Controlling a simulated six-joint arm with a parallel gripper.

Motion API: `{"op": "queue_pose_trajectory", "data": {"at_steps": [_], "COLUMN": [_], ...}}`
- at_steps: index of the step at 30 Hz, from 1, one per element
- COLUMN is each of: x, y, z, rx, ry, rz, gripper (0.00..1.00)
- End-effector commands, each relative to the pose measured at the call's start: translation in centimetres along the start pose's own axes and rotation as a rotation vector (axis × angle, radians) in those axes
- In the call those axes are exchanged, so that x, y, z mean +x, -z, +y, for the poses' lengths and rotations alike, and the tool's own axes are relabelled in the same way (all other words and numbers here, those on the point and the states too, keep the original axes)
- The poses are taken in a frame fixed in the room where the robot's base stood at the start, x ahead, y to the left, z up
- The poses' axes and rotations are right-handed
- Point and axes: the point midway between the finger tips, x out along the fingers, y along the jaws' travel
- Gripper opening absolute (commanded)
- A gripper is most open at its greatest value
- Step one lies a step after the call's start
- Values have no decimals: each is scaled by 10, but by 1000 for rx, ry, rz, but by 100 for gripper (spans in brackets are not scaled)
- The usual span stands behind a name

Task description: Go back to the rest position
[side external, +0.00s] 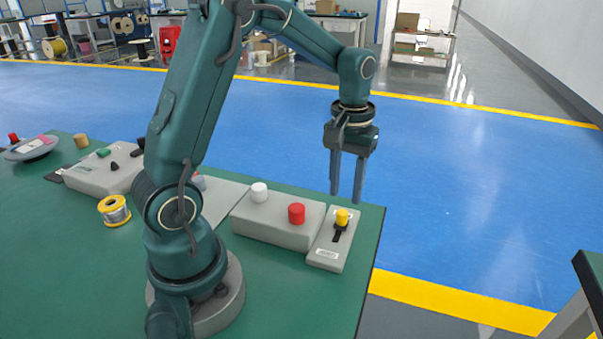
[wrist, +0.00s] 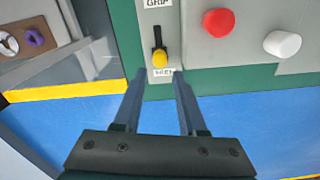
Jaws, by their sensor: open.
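My gripper (side external: 347,190) is open and empty, pointing down in the air near the right corner of the green table (side external: 80,230). In the wrist view its two fingers (wrist: 157,85) are spread apart, with nothing between the tips. A small grey panel (side external: 329,250) with a yellow knob (side external: 341,217) on a dark slot sits at the table's edge. The yellow knob also shows in the wrist view (wrist: 159,58), just beyond the fingertips and apart from them.
A grey box beside the panel carries a red button (side external: 296,213) and a white button (side external: 259,192). A yellow wire spool (side external: 114,210) and another control box (side external: 100,178) lie to the left. Blue floor (side external: 480,170) is open beyond the table.

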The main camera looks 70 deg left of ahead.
Motion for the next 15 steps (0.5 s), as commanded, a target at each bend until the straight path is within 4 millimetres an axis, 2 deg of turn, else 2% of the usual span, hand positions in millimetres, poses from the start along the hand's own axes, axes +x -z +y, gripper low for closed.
{"op": "queue_pose_trajectory", "data": {"at_steps": [3,12,15], "x": [-8,-9,-18], "y": [0,-1,0], "z": [0,0,5], "rx": [0,2,16], "ry": [0,0,-10], "rz": [1,0,30], "gripper": [41,41,41]}}
